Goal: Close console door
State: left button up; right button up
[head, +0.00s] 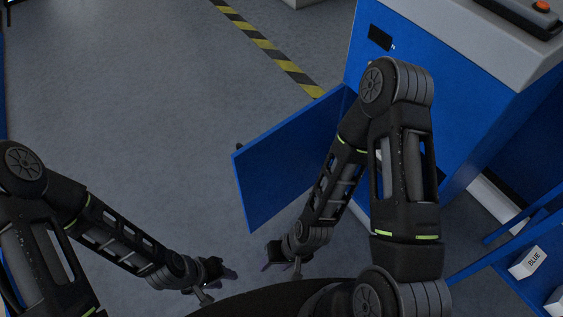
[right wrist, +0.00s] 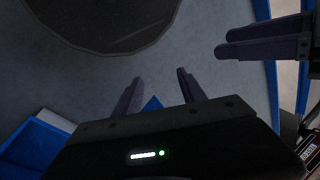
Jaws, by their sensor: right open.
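The blue console (head: 400,65) with a grey top stands at the right in the head view. Its blue door (head: 275,165) is swung open and sticks out to the left over the floor. A small dark piece (head: 239,146) shows at the door's outer edge. My right arm hides part of the door and the console's opening. My right gripper (head: 273,258) is below the door in the picture, apart from it. In the right wrist view its fingers (right wrist: 160,92) are spread and empty. My left gripper (head: 222,273) is further left; its fingers (right wrist: 262,37) also show in the right wrist view.
Grey floor (head: 120,80) is clear to the left of the door, with a yellow-black stripe (head: 265,45) behind it. A blue rack with white bins (head: 528,262) stands at the lower right. An orange-buttoned box (head: 530,12) sits on the console top.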

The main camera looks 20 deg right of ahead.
aim_at(273, 170)
jog(key=i+j, duration=1.3)
jog(key=i, duration=0.25)
jog(key=i+j, duration=0.65)
jog(key=i+z, duration=0.1)
jog(key=z, duration=2.85)
jog(key=k+u, duration=0.15)
jog(key=u, duration=0.25)
jog(key=k+u, duration=0.15)
jog(key=u, duration=0.2)
jog(key=k+j+u, duration=0.15)
jog(key=u, duration=0.25)
